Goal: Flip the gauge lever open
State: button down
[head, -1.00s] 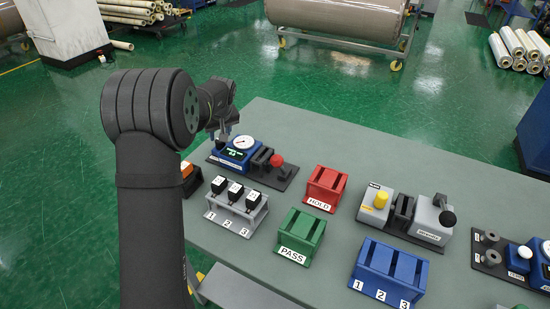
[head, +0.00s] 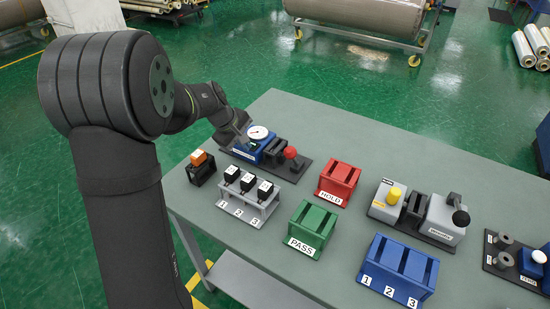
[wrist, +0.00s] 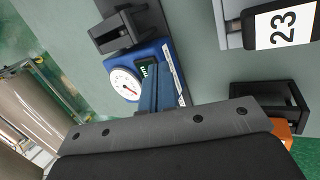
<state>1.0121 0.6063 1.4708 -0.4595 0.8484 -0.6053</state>
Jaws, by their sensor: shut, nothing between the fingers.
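The gauge is a blue box (head: 248,150) with a white round dial (head: 258,133) on a dark base plate at the table's far left. Its lever has a red knob (head: 290,152), just right of a black clamp block (head: 276,148). In the wrist view the dial (wrist: 125,84) and the black clamp block (wrist: 120,30) show; the red knob is not visible. My gripper (head: 242,140) is at the gauge's left end, beside the dial and away from the red knob. Its blue fingers (wrist: 157,80) are shut and empty, over the blue box in the wrist view; contact cannot be told.
A grey rack (head: 240,212) with black blocks stands in front of the gauge. A black holder (head: 203,175) with an orange block (head: 198,157) is at the left. The red HOLD stand (head: 338,180) and green PASS stand (head: 312,230) are to the right.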

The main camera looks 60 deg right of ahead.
jog(key=s+a+r+n+g+h, duration=0.1)
jog(key=s+a+n+h, duration=0.1)
jog(key=n, duration=0.1)
jog(key=s+a+r+n+g+h, duration=0.1)
jog(key=s+a+n+h, duration=0.1)
jog(key=s+a+n, duration=0.1)
jog(key=s+a+r+n+g+h, duration=0.1)
jog(key=s+a+r+n, duration=0.1)
jog(key=s+a+n, duration=0.1)
jog(key=shift+n+h, duration=0.4)
jog(key=shift+n, duration=0.4)
jog(key=shift+s+a+r+n+h, duration=0.1)
jog(key=shift+a+r+n+h, duration=0.15)
jog(key=shift+a+n+h, duration=0.35)
jog(key=shift+s+a+r+n+h, duration=0.1)
jog(key=shift+a+r+n+h, duration=0.15)
jog(key=shift+n, duration=0.55)
send_near(293, 157)
jog(key=d+f, duration=0.4)
jog(key=d, duration=0.1)
jog(key=shift+w+r, duration=0.15)
jog(key=shift+w, duration=0.1)
jog(key=shift+r+y, duration=0.15)
jog(key=shift+y, duration=0.1)
